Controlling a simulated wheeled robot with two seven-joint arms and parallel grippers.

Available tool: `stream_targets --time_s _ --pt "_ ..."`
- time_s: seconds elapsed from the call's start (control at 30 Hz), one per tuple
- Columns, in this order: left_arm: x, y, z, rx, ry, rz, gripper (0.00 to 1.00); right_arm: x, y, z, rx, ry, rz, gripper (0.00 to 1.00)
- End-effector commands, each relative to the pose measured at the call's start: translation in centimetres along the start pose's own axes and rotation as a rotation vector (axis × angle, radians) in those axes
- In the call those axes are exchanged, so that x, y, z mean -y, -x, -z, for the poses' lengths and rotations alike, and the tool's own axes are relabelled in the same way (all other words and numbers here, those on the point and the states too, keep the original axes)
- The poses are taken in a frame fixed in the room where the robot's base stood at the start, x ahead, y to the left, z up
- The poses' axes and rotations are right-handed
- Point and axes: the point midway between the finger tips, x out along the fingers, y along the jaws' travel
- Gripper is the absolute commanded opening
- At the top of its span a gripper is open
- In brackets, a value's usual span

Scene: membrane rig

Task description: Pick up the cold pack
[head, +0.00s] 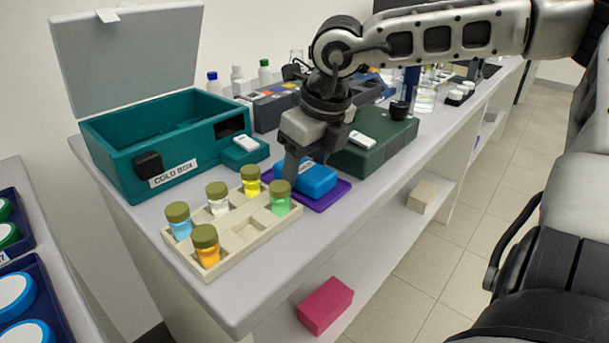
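My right gripper (298,171) points down at the pack's left and back side. One dark finger shows beside the pack's left end. The other finger is hard to make out against the dark green device behind, so I cannot tell whether the fingers grip the pack. The pack appears to rest on the tray. My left gripper is not in view.
A beige rack (236,246) with several capped vials stands left of the tray. The teal cold box (150,175) stands behind it with its lid up. A dark green device (378,146) stands right of the gripper. The front bench corner is clear.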

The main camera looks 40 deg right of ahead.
Motion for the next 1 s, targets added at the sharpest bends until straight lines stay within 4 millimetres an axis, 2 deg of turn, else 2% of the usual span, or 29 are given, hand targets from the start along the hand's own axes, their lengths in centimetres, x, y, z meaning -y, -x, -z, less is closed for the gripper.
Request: stream_targets --time_s 0.03,0.1,0.4,0.63,0.8,1.0 --pt "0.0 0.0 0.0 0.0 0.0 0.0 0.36 0.0 0.0 0.0 -0.001 0.0 0.0 0.43" --pt "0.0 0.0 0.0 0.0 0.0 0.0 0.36 0.0 0.0 0.0 -0.001 0.0 0.0 0.24" --pt "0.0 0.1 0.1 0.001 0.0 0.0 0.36 0.0 0.1 0.0 0.0 0.0 0.0 0.24" --pt "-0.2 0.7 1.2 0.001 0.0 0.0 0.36 0.0 0.9 -0.3 0.0 0.001 0.0 0.24" --pt "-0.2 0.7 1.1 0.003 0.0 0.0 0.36 0.1 4.0 -1.2 0.006 0.0 0.003 0.24" --pt "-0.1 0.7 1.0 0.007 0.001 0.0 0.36 1.6 7.7 0.3 0.011 -0.003 -0.002 0.24"
